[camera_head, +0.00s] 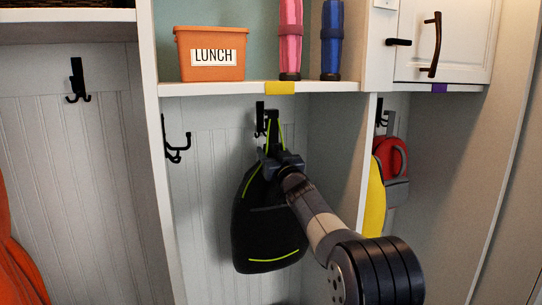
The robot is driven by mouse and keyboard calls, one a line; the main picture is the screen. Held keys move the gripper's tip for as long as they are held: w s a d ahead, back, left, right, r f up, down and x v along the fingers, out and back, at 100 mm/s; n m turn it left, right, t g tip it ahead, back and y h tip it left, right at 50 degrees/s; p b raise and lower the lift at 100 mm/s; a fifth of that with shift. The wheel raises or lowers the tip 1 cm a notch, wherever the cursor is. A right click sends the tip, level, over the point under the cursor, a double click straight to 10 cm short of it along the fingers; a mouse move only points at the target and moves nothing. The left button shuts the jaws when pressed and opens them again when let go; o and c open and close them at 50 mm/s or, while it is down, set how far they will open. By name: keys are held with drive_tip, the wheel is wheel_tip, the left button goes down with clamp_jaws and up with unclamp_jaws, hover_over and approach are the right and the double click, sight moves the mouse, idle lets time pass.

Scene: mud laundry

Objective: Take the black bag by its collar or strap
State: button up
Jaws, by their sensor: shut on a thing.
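The black bag (262,235) with yellow-green trim hangs in the middle cubby. Its yellow-green strap (281,134) shows at the top, by a black wall hook (260,118). My gripper (271,150) is at the top of the bag, shut on its strap or collar. My arm comes in from the lower right and covers the bag's right side. The fingertips are small and partly hidden against the dark bag. I cannot tell whether the strap still rests on the hook.
Cubby dividers stand on both sides of the bag. A shelf (210,88) above holds an orange LUNCH box (210,55), a pink bottle (290,38) and a blue bottle (331,40). A red and yellow item (376,195) hangs at right. An empty hook (176,148) is at left.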

sight(275, 152)
drive_tip(key=shift+s+d+r+b, duration=0.1)
drive_tip(key=shift+s+d+b, duration=0.15)
drive_tip(key=shift+s, duration=0.3)
drive_tip(key=shift+s+d+f+b, duration=0.1)
drive_tip(key=shift+s+d+b, duration=0.15)
drive_tip(key=shift+s, duration=0.3)
drive_tip(key=shift+s+d+r+b, duration=0.15)
drive_tip(key=shift+s+b, duration=0.2)
drive_tip(key=shift+s, duration=0.2)
